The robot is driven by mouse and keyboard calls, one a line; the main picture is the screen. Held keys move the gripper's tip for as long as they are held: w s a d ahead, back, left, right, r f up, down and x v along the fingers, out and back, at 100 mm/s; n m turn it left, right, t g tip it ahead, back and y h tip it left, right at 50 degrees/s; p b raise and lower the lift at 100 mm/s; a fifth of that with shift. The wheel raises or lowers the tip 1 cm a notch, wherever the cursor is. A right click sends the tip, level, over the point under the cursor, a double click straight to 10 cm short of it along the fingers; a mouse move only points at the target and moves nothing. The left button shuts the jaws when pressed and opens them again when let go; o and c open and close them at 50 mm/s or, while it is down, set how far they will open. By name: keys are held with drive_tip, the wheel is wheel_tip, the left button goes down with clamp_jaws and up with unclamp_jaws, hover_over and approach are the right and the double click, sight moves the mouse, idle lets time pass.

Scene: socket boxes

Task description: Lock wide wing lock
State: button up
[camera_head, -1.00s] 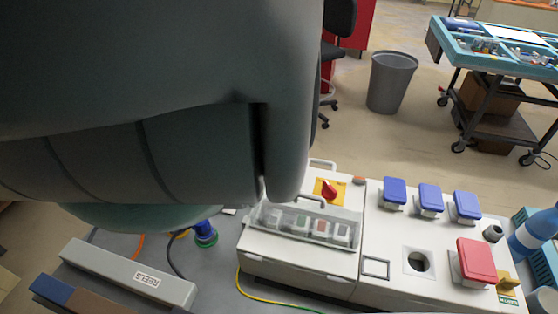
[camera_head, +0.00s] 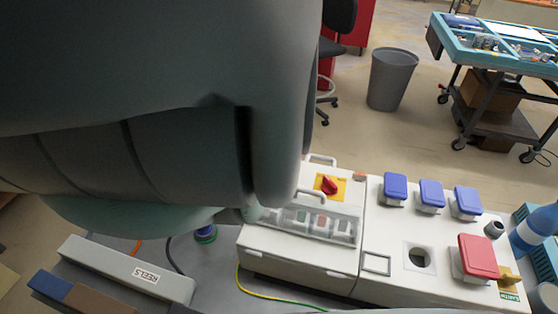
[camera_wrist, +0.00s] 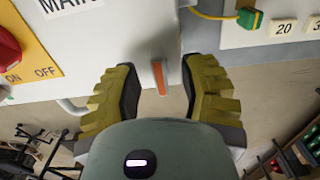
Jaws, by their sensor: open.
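In the wrist view, a narrow orange wing-like tab (camera_wrist: 159,77) stands out from the lower edge of a pale box; I take it for the wing lock. My gripper (camera_wrist: 158,88) has thick yellow ribbed fingers, spread apart, one on each side of the tab. A gap shows between the tab and each finger. The tab points roughly along the fingers. In the head view, a small orange part (camera_head: 359,175) sits at the back edge of the white box, right of the red switch; it may be the same tab. My arm hides much of the left there.
A red rotary switch (camera_head: 329,185) on a yellow plate is close by, as is a clear hinged cover (camera_head: 322,221). Blue covers (camera_head: 431,193) and a red cover (camera_head: 476,260) stand at right. A green plug (camera_wrist: 249,18) with a yellow cable is right of the tab.

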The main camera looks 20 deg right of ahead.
drive_tip(key=shift+f, duration=0.2)
idle(0.3)
clamp_jaws()
idle(0.3)
